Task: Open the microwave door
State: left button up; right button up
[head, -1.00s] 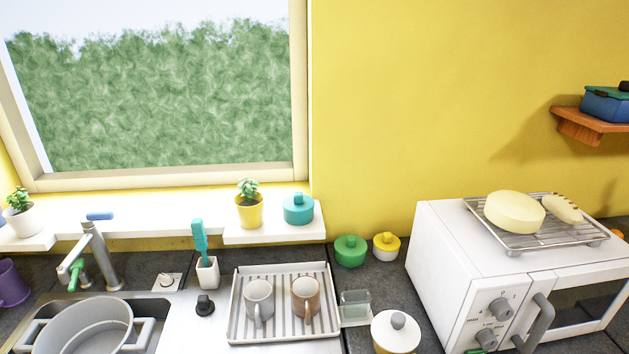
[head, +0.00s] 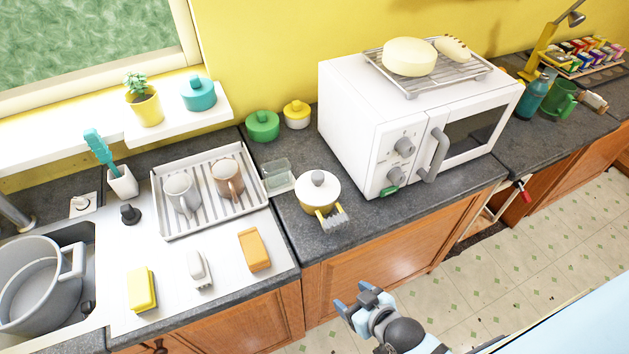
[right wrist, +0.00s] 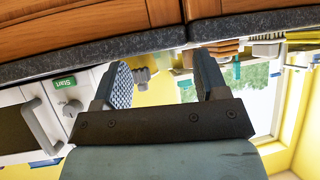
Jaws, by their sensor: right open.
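The white microwave (head: 352,115) stands on the dark counter in the head view. Its door (head: 474,130) is shut, with a grey upright handle (head: 435,155) at the door's left edge, beside the knobs. In the right wrist view the microwave shows inverted at the left, with the handle (right wrist: 38,122) and a green start button (right wrist: 66,80). My right gripper (head: 355,299) is open and empty, low in front of the counter's edge, apart from the handle. Its two fingers (right wrist: 165,84) also show in the right wrist view with nothing between them. My left gripper is not in view.
A wire rack (head: 425,72) with a pale round item and a loaf lies on the microwave. A drying tray (head: 205,222) holds two mugs. Open floor (head: 540,240) lies to the right.

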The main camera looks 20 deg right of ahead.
aim_at(470, 127)
jog(key=z, duration=1.65)
jog(key=l, duration=0.55)
jog(key=i+l, duration=0.1)
jog(key=l, duration=0.45)
